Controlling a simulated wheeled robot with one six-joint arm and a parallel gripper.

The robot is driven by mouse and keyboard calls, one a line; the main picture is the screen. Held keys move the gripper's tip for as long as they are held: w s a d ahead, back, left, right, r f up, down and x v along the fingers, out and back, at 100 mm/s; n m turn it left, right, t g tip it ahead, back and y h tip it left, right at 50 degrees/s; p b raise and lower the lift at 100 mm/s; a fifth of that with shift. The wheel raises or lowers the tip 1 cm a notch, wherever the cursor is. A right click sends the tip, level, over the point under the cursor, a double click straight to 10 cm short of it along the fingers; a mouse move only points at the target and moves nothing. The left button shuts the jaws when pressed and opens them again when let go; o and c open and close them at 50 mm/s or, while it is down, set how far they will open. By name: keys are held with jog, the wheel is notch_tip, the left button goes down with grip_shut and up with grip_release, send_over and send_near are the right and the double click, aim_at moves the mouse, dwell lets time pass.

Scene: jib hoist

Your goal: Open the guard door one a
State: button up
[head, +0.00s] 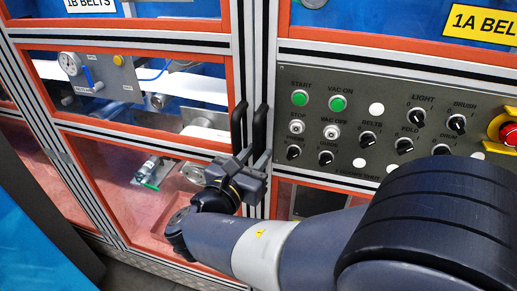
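The guard door under the yellow "1A BELTS" sign (484,24) is on the right, with an orange frame (400,47) and the grey control panel over its middle. It looks shut. Its black upright handle (260,128) is at the door's left edge, next to a similar black handle (238,127) of the left door. My gripper (255,158) is at the lower ends of these handles, its fingers pointing up and away from me. The fingers overlap the right handle's lower end in the picture. I cannot tell whether they touch or hold it, and the finger gap is unclear.
The grey control panel (372,166) has green and white buttons, black knobs and a red emergency stop (506,131) at the right edge. The "1B BELTS" door (130,42) at left looks shut. Aluminium posts stand between the doors. My arm covers the lower right.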

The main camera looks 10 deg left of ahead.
jog(key=shift+w+d, duration=0.1)
jog(key=shift+w, duration=0.2)
jog(key=shift+c, duration=0.3)
grip_shut()
